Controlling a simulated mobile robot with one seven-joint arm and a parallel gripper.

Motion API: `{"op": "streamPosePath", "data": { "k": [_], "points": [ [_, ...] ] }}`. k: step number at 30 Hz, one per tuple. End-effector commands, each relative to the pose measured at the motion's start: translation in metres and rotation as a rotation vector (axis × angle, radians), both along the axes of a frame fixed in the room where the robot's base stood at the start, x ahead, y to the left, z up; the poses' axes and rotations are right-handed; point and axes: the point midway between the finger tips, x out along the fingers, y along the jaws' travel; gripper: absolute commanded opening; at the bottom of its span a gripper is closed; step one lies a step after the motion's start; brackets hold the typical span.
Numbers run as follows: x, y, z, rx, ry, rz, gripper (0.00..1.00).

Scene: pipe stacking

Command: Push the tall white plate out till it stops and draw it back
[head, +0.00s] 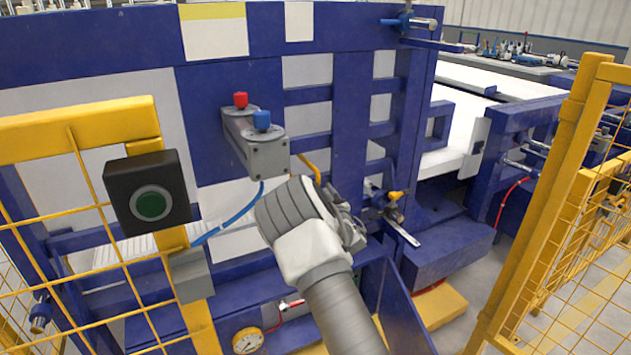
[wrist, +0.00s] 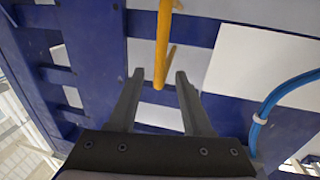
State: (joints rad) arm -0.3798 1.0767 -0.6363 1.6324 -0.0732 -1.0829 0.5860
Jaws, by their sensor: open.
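A narrow upright white plate (head: 475,148) stands at the end of the white bed, right of the blue frame, in the head view. A grey valve box (head: 256,145) with a red button (head: 240,100) and a blue button (head: 262,120) is on the blue frame. My gripper (head: 352,228) is below and right of the box, largely hidden by my own wrist. In the wrist view my gripper (wrist: 159,78) is open. A yellow hose (wrist: 163,35) ends in view between its fingertips; I cannot tell whether they touch. The white plate cannot be made out in the wrist view.
A blue hose (wrist: 262,115) curves right of the fingers. A yellow mesh fence (head: 85,125) with a green-button box (head: 148,193) stands at left; another yellow fence post (head: 555,200) stands at right. A small yellow-handled valve (head: 394,200) is beside my gripper.

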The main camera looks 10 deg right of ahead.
Motion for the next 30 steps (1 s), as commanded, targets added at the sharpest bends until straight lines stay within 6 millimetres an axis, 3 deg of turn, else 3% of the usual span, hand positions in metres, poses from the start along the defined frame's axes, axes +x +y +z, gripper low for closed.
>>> {"op": "streamPosePath", "data": {
  "k": [9,15,30],
  "points": [
    [0.046,0.005,-0.001,-0.002,-0.002,0.001,0.50],
    [0.066,0.007,-0.001,-0.001,-0.001,0.000,0.50],
    [0.077,0.008,0.000,0.000,0.000,-0.001,0.50]
  ]
}}
